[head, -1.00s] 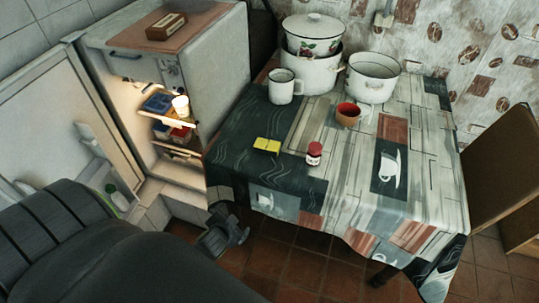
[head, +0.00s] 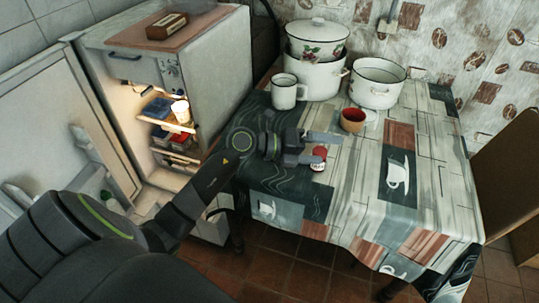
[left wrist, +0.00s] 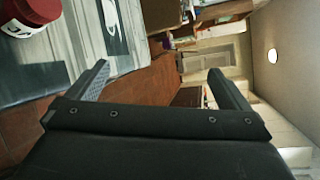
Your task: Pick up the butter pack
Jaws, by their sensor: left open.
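The yellow butter pack does not show in either view now; in the head view my left arm and gripper cover the table area where it lay a second ago. My left gripper (head: 331,149) is open, over the front left part of the table in the head view, its fingers pointing right. A small red-lidded jar (head: 318,165) stands by its fingers, partly covered by them. In the left wrist view the open fingers (left wrist: 163,82) have nothing between them, and the jar (left wrist: 32,18) shows at the upper left. My right gripper is not in view.
The table (head: 345,205) has a patterned cloth. A white mug (head: 284,95), a lidded pot (head: 314,75), an open pot (head: 376,85) and a red-brown cup (head: 353,119) stand toward its back. An open fridge (head: 208,80) is at left, a chair (head: 510,175) at right. The table's front right is clear.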

